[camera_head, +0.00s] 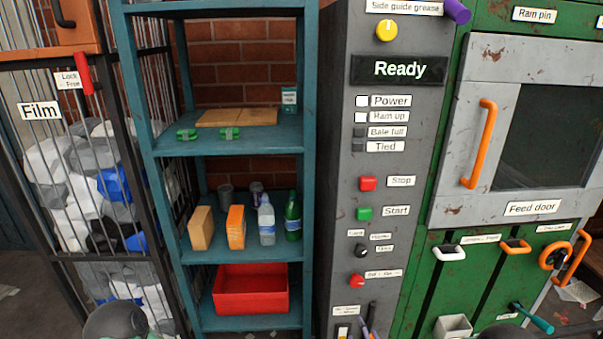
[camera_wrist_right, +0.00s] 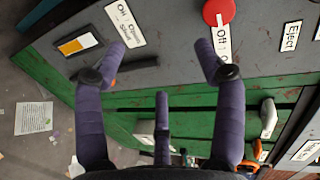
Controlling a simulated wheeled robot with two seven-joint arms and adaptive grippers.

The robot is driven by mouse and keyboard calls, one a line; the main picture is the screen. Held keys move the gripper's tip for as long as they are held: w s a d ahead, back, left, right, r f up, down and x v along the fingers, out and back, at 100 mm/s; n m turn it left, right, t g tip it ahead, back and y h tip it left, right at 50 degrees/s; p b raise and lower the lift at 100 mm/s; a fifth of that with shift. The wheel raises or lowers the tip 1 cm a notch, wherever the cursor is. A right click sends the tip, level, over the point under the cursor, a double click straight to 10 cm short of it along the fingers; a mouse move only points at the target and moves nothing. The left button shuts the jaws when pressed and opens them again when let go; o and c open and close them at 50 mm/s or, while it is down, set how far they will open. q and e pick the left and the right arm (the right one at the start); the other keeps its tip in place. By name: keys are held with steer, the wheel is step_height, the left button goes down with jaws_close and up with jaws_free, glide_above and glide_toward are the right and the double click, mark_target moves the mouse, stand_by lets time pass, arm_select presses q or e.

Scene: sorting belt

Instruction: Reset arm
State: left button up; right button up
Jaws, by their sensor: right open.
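My right gripper (camera_wrist_right: 165,72) is open and empty in the right wrist view. Its purple fingers are spread in front of the grey control panel, with a red round knob (camera_wrist_right: 218,12) just beyond the right fingertip. Whether the fingers touch the panel cannot be told. My left gripper is not in view.
The grey control panel (camera_head: 338,180) shows "Ready". Right of it stands a green baler with a closed feed door (camera_head: 550,135) and orange handles. A teal shelf (camera_head: 245,140) holds bottles, blocks and a red bin (camera_head: 250,295). A film cage (camera_head: 40,80) stands left.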

steer(key=s+a+f+n+g+y+p, duration=0.1)
steer(key=s+a+f+n+g, duration=0.25)
steer(key=s+f, duration=0.25)
steer(key=s+a+f+n+g+y+p, duration=0.1)
steer(key=s+a+f+n+g, duration=0.1)
steer(key=s+f+n+g, duration=0.4)
steer(key=s+a+f+n+g+p, duration=0.1)
steer(key=s+a+g, duration=0.1)
steer(key=s, duration=0.6)
steer(key=s+a+n+g+y+p, duration=0.1)
steer(key=s+a+n+g, duration=0.1)
steer(key=s, duration=0.6)
steer(key=shift+a+f+g, duration=0.25)
steer(key=shift+f+g, duration=0.15)
steer(key=shift+g, duration=0.25)
